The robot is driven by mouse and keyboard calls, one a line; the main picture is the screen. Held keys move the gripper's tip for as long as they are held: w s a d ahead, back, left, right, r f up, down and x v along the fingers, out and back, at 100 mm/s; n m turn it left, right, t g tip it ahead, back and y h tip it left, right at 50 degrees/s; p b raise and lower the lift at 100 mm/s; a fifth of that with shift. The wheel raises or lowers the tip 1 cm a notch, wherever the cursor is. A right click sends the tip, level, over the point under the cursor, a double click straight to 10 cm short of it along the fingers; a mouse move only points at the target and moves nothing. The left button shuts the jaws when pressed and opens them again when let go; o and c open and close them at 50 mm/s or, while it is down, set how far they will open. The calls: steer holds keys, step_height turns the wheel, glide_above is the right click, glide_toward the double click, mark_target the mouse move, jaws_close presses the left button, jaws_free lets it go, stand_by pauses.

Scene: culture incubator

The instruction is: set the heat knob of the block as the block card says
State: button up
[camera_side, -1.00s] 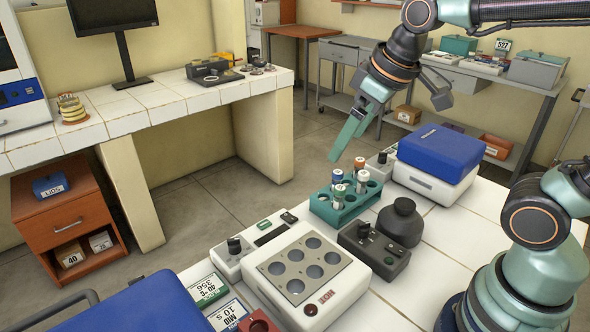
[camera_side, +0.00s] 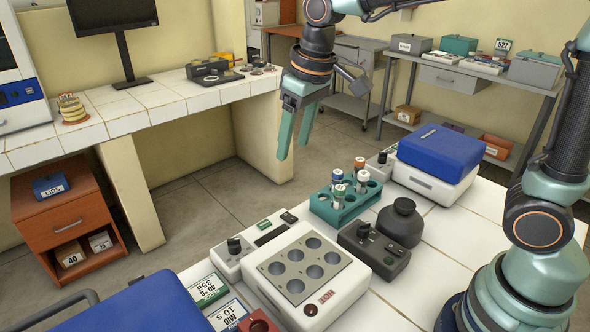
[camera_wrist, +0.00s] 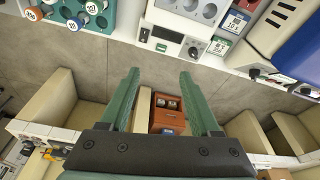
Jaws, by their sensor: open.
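The white heat block (camera_side: 335,298) with round wells stands on the tiled bench. A black knob (camera_side: 235,245) sits on the control panel at its left; it also shows in the wrist view (camera_wrist: 193,50). Its exact setting is too small to tell. Two cards lie beside the block: a green-banded card (camera_side: 206,289) and a blue-banded card (camera_side: 228,314) reading "MID 10 S". They also show in the wrist view, the green-banded one (camera_wrist: 220,46) nearer the knob. I cannot tell which is the block card. My gripper (camera_side: 294,150) is open and empty, pointing down, above and beyond the knob.
A blue lid (camera_side: 140,308) is at the front left. The floor between the benches is clear.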

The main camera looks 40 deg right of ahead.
steer(key=w+a+f+n+g, duration=0.1)
steer(key=w+a+f, duration=0.3)
steer(key=a, duration=0.3)
steer(key=n+g, duration=0.1)
steer(key=g, duration=0.1)
glide_toward(233, 239)
steer(key=shift+h, duration=0.3)
steer(key=f, duration=1)
steer(key=shift+s+a, duration=0.15)
steer(key=shift+a, duration=0.1)
steer(key=shift+r, duration=0.1)
jaws_close()
